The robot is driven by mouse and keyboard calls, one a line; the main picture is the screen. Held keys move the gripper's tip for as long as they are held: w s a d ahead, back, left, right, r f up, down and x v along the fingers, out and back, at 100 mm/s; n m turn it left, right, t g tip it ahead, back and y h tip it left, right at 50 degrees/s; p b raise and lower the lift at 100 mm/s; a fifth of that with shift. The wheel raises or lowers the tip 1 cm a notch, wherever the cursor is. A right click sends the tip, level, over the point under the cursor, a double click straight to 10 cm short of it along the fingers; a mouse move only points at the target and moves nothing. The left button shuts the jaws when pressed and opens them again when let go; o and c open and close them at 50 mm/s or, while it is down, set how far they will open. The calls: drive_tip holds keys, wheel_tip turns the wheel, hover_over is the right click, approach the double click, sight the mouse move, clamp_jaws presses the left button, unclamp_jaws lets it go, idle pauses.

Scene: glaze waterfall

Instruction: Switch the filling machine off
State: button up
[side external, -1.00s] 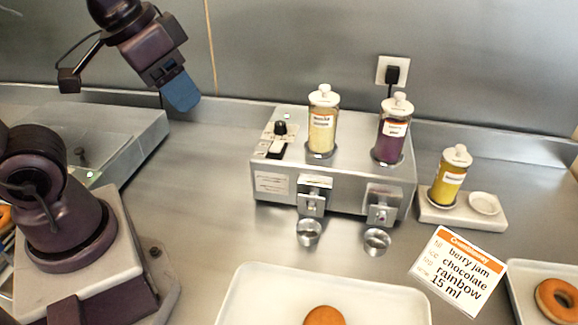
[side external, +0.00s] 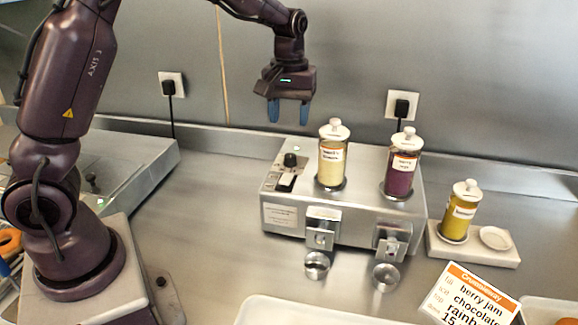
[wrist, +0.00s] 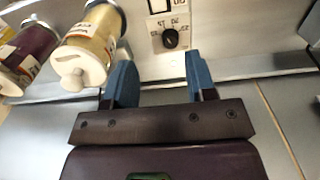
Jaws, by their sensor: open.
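The filling machine (side external: 345,215) is a low metal box on the counter. A black dial knob (side external: 290,159) and a small black-and-white rocker switch (side external: 286,181) sit at its top left. My gripper (side external: 289,112) is open and empty, pointing down above the rear left of the machine, apart from it. In the wrist view my gripper (wrist: 160,80) shows two blue fingers, with the knob (wrist: 170,39) beyond them and the switch (wrist: 158,5) cut off at the top edge. The switch's position is too small to tell.
A mustard-yellow jar (side external: 459,213) stands on a small tray at right. Wall sockets (side external: 402,103) with plugs are behind. An order card (side external: 468,297) is in front.

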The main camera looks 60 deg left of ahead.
sight(289, 173)
wheel_tip(289, 173, down, 13)
drive_tip(key=shift+r, duration=0.2)
idle(0.3)
